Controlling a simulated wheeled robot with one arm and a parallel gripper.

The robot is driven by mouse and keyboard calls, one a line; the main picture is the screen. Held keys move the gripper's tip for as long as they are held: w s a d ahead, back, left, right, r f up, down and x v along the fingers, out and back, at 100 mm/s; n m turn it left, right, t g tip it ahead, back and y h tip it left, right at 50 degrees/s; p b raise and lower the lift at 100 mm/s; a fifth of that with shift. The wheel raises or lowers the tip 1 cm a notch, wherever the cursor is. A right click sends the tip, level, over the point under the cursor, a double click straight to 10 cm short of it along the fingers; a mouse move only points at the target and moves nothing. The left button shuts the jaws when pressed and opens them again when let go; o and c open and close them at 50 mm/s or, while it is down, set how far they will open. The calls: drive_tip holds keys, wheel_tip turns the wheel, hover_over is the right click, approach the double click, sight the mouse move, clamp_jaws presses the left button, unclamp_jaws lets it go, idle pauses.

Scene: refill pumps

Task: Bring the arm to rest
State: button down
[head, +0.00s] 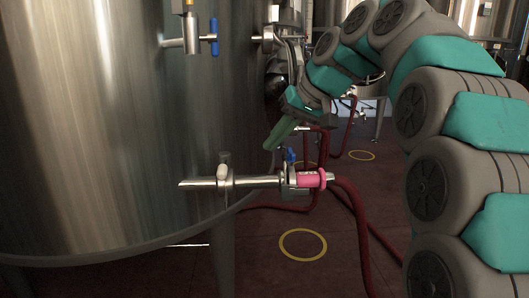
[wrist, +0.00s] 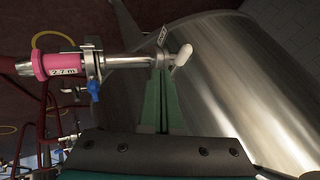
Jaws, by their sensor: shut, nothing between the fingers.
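My arm (head: 440,110), teal and grey, reaches in from the right in the head view. My gripper (head: 278,135) is shut, its green fingers pointing down and left, with nothing held. In the wrist view my gripper (wrist: 161,85) shows its two fingers together, their tips close in the picture to the steel outlet pipe (wrist: 130,62) and its white-handled valve (wrist: 182,56). I cannot tell whether the tips touch the pipe. In the head view the pipe (head: 255,182) runs sideways from the tank, with a pink hose coupling (head: 310,179) on its right end.
A large steel tank (head: 100,130) fills the left. A blue-handled valve (head: 213,38) sits higher on it. A dark red hose (head: 355,215) hangs from the coupling to the floor. A yellow ring (head: 303,244) marks open floor below. More tanks and hoses stand behind.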

drive_tip(key=s+d+f+m+g+h, duration=0.1)
drive_tip(key=s+d+f, duration=0.4)
drive_tip(key=s+f, duration=0.5)
drive_tip(key=s+d+f+m+g+h, duration=0.1)
drive_tip(key=s+d+f+g+h, duration=0.1)
drive_tip(key=s+f, duration=0.9)
drive_tip(key=s+d+f+m+g+h, duration=0.1)
drive_tip(key=s+d+f, duration=0.6)
drive_tip(key=s, duration=0.9)
wheel_tip(320, 180, down, 3)
drive_tip(key=shift+s+d+f+g+h, duration=0.15)
drive_tip(key=shift+d+g+h, duration=0.2)
drive_tip(key=shift+g+h, duration=0.6)
drive_tip(key=shift+a+t+h, duration=0.1)
drive_tip(key=shift+t+h, duration=0.15)
